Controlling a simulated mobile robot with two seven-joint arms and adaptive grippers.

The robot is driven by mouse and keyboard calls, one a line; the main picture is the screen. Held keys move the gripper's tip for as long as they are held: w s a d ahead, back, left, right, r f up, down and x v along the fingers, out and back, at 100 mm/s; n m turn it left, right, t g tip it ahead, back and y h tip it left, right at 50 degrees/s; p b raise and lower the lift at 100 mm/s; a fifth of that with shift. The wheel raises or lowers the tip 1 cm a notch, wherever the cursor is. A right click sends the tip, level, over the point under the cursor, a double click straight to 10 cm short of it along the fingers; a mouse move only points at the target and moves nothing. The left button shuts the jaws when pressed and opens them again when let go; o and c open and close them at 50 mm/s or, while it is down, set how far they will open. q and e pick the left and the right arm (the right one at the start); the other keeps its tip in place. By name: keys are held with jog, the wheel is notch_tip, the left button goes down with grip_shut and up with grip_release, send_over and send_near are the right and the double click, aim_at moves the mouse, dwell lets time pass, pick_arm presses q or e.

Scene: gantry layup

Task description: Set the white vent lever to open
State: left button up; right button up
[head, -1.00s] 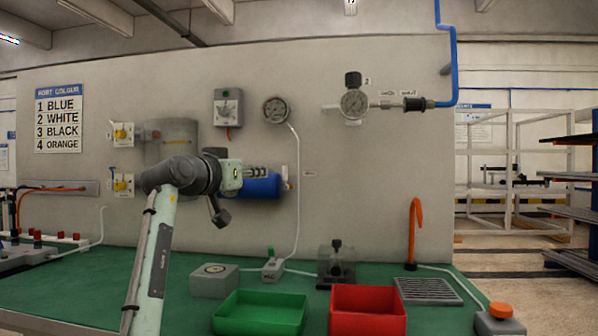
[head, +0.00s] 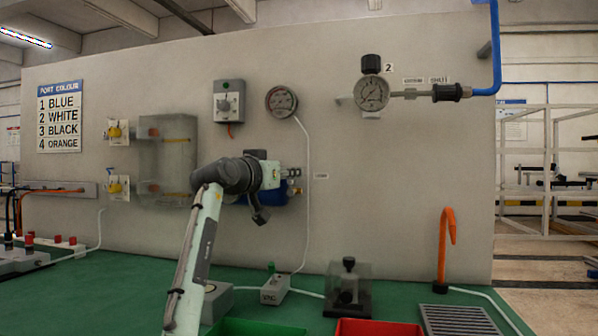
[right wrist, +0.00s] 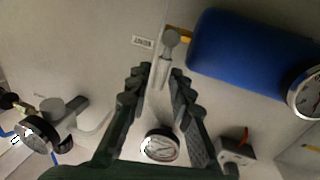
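A pale lever (right wrist: 162,72) with a round grey hub stands at the end of the blue cylinder in the right wrist view. I take it as the white vent lever. My right gripper (right wrist: 160,78) is open, with one finger on each side of the lever; I cannot tell whether either touches it. In the head view my right gripper (head: 287,173) is in front of the right end of the blue cylinder (head: 268,194), hiding most of the lever. A small label (head: 321,176) is on the wall just right of it. My left gripper is not in view.
A round gauge (head: 281,101) with a white hose is above, and another gauge (head: 372,93) is at upper right. Two yellow valves (head: 116,132) are at left. A green tray (head: 255,328), a red tray (head: 378,328) and an orange hook (head: 447,235) are on the green bench.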

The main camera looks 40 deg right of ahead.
jog(key=x, duration=0.5)
jog(key=shift+p, duration=0.35)
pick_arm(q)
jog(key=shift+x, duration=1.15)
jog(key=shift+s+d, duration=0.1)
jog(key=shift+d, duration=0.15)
pick_arm(e)
grip_shut()
